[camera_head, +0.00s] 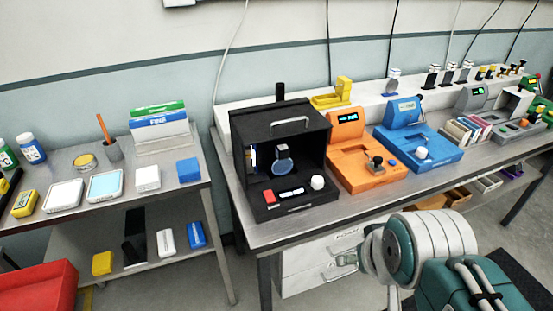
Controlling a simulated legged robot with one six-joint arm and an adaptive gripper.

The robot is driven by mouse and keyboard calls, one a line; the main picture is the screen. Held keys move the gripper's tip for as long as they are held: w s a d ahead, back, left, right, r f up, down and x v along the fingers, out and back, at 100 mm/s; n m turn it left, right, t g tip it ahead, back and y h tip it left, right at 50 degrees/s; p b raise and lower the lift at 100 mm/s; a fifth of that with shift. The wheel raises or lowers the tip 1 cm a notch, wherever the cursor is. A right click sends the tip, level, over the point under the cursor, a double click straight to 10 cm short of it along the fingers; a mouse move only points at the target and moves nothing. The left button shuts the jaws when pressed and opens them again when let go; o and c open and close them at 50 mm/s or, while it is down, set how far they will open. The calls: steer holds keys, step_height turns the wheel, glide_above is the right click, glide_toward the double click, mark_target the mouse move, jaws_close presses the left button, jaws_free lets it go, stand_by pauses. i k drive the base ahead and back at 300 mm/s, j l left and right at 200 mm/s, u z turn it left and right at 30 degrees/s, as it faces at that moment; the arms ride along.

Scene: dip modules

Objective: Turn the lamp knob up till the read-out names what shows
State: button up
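A black box module (252,135) with an open front stands on the metal bench. Inside it is a round bluish disc on a stand (283,164). On its front ledge are a red button (269,196), a small lit read-out (291,192) and a white knob (317,182). The read-out's text is too small to read. I cannot tell from a label whether the white knob is the lamp knob. My gripper (347,260) is low in front of the bench, apart from the module, below and right of the knob. Its fingers are too small to judge.
An orange module (349,163) and a blue module (405,153) stand to the right on the bench (285,231). White drawers (305,274) sit beneath. A side table (118,203) at left holds trays, bottles and blocks. A red bin (35,290) is at lower left.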

mark_target(317, 181)
steer(key=i+u, duration=0.15)
steer(key=u, duration=0.2)
steer(key=i+u, duration=0.2)
steer(key=u, duration=0.15)
steer(key=i+l+u, duration=0.1)
steer(key=u, duration=0.25)
